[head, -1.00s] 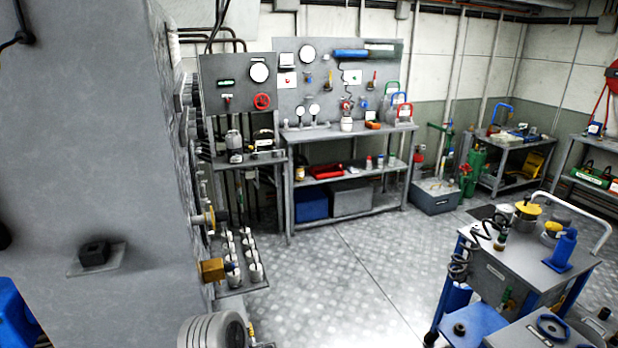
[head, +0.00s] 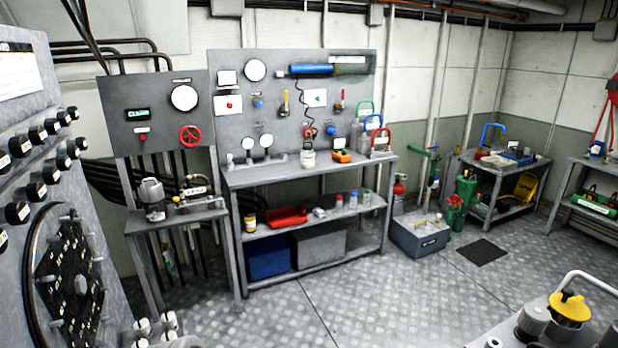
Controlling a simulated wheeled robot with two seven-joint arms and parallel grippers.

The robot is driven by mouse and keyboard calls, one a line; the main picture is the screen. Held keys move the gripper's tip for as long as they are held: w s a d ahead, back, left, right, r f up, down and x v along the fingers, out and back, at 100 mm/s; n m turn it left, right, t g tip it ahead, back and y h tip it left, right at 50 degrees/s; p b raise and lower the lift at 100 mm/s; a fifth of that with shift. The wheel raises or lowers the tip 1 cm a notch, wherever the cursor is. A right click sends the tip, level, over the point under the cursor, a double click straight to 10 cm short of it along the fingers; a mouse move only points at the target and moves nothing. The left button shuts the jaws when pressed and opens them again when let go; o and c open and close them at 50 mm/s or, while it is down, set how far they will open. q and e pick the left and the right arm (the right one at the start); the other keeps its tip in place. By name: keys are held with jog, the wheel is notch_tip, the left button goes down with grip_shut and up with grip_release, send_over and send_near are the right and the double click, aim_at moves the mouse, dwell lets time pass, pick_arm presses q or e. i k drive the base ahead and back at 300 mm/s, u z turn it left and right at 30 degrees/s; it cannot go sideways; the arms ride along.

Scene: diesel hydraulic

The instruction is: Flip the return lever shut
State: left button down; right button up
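I cannot tell for sure which part is the return lever. On the grey back panel (head: 230,130) there is a small yellow-handled part (head: 285,103) and a small red-handled part (head: 340,104), both too small to read as open or shut. Neither of my grippers is in view.
A grey workbench (head: 250,178) stands below the panel. A grey machine (head: 20,110) with black knobs fills the left edge. A cart with a yellow-capped item (head: 568,308) is at the lower right. The metal floor (head: 400,290) between is clear.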

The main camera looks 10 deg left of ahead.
aim_at(169, 268)
jog(key=u, duration=0.35)
jog(key=i, duration=2.15)
jog(key=u, duration=0.85)
jog(key=i, duration=1.9)
jog(key=u, duration=0.45)
